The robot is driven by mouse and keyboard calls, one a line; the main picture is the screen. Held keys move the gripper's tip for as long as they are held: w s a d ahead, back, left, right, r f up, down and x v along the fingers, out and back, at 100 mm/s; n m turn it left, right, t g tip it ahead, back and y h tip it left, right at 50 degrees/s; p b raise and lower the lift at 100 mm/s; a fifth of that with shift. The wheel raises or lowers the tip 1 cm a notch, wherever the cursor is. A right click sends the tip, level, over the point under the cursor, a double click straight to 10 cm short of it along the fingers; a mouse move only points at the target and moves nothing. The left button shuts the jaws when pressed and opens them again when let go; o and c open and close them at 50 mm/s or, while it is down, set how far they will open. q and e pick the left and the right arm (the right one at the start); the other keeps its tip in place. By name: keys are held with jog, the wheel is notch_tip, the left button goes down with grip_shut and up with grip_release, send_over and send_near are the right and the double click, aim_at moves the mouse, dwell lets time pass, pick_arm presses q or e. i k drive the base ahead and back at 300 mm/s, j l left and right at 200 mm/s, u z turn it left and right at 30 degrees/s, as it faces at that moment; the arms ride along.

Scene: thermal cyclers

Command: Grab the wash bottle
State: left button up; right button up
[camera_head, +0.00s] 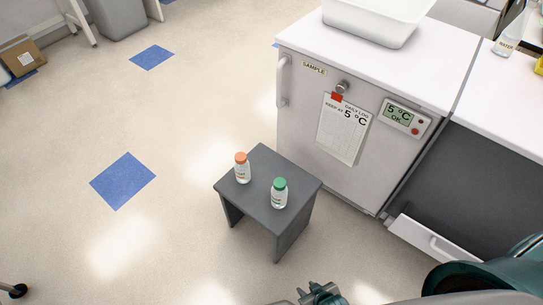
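My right gripper (320,296) shows only in part at the bottom edge, far from the bottle and below the small grey stool. Its fingertips are too cut off to tell whether it is open or shut. My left gripper is not in view.
A grey stool (262,165) holds an orange-capped bottle (242,170) and a green-capped bottle (279,196). Behind it is a small white fridge (310,110) with a white tub (372,25) on top. A drawer front (435,243) juts out below the counter.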

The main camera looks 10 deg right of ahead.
aim_at(242, 165)
jog(key=l, duration=0.55)
jog(key=i+l, duration=0.15)
jog(key=l, duration=0.9)
jog(key=i+u, duration=0.05)
jog(key=i, duration=0.05)
